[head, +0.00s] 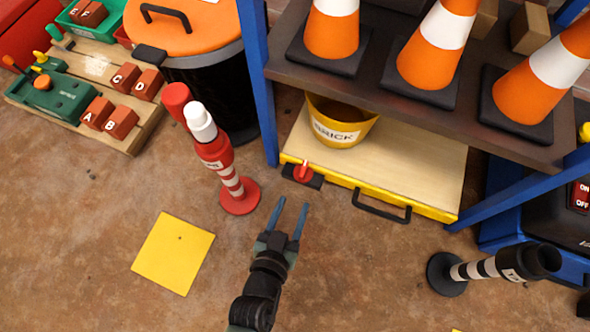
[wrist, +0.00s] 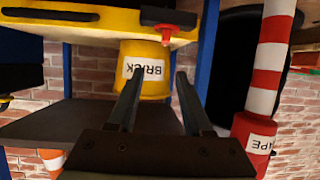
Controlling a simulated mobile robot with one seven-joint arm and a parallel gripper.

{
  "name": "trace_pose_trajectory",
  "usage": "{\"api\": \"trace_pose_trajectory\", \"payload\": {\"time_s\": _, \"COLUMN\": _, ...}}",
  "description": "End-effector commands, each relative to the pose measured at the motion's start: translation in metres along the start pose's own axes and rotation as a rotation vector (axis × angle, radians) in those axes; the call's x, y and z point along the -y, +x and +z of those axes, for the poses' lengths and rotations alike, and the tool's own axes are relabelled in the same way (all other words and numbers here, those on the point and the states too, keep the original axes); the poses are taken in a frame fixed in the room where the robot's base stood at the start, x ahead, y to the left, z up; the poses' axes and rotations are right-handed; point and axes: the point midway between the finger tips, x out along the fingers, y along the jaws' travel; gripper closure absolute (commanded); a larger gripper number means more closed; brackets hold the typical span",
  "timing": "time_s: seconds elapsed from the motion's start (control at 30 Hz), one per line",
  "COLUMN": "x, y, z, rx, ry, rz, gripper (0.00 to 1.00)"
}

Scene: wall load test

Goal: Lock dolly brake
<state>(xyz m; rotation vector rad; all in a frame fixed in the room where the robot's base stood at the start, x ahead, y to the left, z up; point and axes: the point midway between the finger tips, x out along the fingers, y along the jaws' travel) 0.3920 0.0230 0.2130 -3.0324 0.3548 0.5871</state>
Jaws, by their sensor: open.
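The dolly (head: 392,192) is a low wooden board with a yellow edge, partly under the blue-framed shelf. A black pull handle (head: 381,206) is on its front edge. The red brake knob (head: 303,173) sits on a black mount at its front left corner. In the wrist view, which is upside down, the brake (wrist: 165,33) shows at the dolly's edge. A yellow bucket (head: 342,125) labelled BRICK stands on the dolly. My gripper (head: 291,201) is open and empty, its fingers pointing toward the dolly, just short of the brake and apart from it.
A red-and-white post (head: 222,165) stands close left of the brake. Orange cones (head: 432,50) stand on the shelf (head: 400,85) above the dolly. A black-and-white post (head: 485,268) is at right. A yellow floor square (head: 173,253) lies at left. The floor in front of the dolly is clear.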

Motion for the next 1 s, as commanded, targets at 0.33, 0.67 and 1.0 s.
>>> {"api": "trace_pose_trajectory", "payload": {"time_s": 0.33, "x": 0.007, "y": 0.028, "z": 0.016, "rx": 0.007, "ry": 0.006, "rz": -0.009, "gripper": 0.5}}
{"api": "trace_pose_trajectory", "payload": {"time_s": 0.67, "x": 0.007, "y": 0.09, "z": 0.016, "rx": 0.007, "ry": 0.006, "rz": -0.01, "gripper": 0.5}}
{"api": "trace_pose_trajectory", "payload": {"time_s": 1.0, "x": 0.008, "y": 0.125, "z": 0.015, "rx": 0.01, "ry": 0.009, "rz": -0.009, "gripper": 0.5}}
